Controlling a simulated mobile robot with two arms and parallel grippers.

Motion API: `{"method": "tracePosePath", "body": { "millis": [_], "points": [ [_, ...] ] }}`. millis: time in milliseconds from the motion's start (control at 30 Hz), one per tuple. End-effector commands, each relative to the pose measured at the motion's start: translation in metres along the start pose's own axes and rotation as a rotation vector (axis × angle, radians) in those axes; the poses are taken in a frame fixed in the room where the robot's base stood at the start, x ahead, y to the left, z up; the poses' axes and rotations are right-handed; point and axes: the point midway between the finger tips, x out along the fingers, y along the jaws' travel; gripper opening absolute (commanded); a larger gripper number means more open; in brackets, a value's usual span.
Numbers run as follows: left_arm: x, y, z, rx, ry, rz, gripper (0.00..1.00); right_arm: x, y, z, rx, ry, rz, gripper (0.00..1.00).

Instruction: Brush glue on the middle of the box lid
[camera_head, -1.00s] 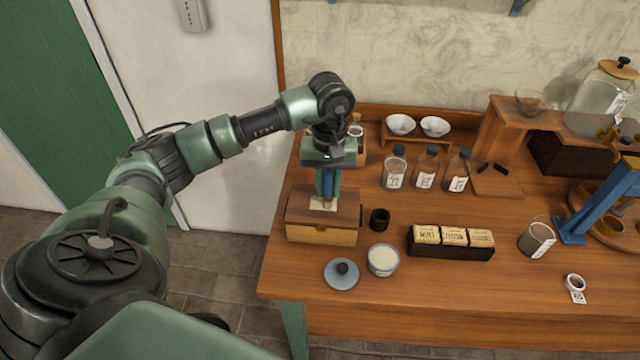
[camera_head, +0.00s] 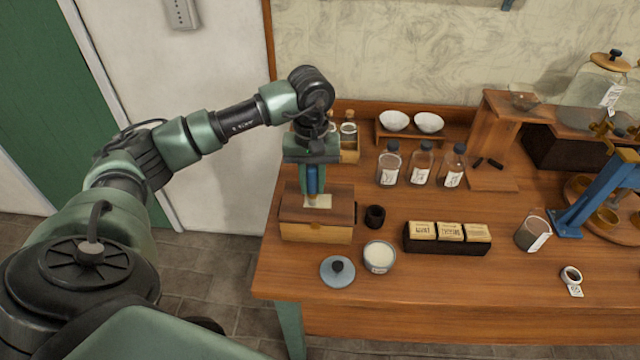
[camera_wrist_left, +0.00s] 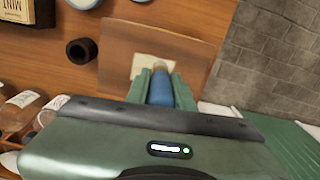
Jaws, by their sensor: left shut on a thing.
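The wooden box stands at the table's left front, with its dark brown lid (camera_head: 342,210) shut on a lighter body (camera_head: 315,233). A pale cream patch (camera_head: 322,201) lies on the middle of the lid. It also shows in the left wrist view (camera_wrist_left: 141,66). My left gripper (camera_head: 312,183) is above the lid, shut on a blue-handled brush (camera_wrist_left: 161,90) that points down. The brush tip is at the patch; whether it touches is hard to tell. A bowl of whitish glue (camera_head: 379,257) stands open in front, beside its blue-grey lid (camera_head: 338,271). My right gripper is not in view.
A small dark cup (camera_head: 375,217) stands just right of the box. A black tray of labelled packets (camera_head: 447,239) is further right. Several bottles (camera_head: 421,166) and a rack of white bowls (camera_head: 411,122) stand behind. The table front right of the bowl is mostly clear.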

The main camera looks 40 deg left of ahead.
Motion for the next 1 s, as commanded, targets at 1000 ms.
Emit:
{"method": "tracePosePath", "body": {
  "millis": [1000],
  "points": [
    [-0.001,-0.011,-0.017,0.0,0.0,0.0,0.0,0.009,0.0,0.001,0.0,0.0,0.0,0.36]
  ]
}}
